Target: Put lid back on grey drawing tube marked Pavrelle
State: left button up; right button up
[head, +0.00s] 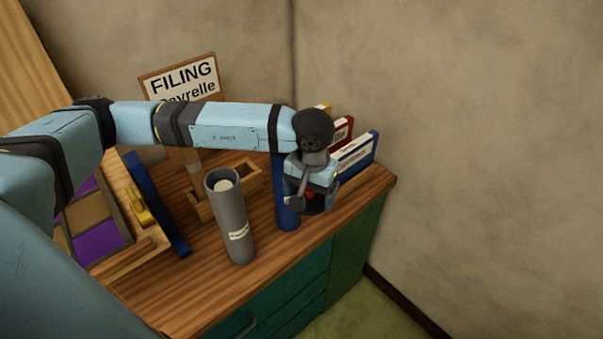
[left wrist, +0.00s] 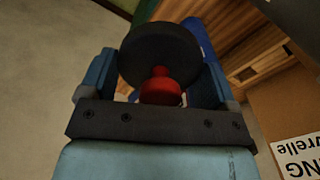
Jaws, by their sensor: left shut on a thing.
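The grey drawing tube (head: 231,218) stands upright on the wooden cabinet top, with a pale label low on its side. Its top is open, and something whitish shows inside. My left gripper (head: 309,192) is to the right of this tube, in front of a blue tube. It is shut on the red knob (left wrist: 161,88) of a dark round lid (left wrist: 158,50). In the head view the gripper mostly hides the lid, and only a bit of red shows. The lid is apart from the grey tube. My right gripper is not in view.
The blue tube (head: 287,212) stands close behind my left gripper. Binders (head: 356,153) stand at the back right. A wooden holder (head: 240,175) is behind the grey tube. A tray with purple compartments (head: 98,238) is at left. A filing sign (head: 184,78) stands behind.

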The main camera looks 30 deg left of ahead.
aim_at(228, 206)
jog(key=k+l, duration=0.4)
jog(key=l, duration=0.15)
jog(key=u, duration=1.25)
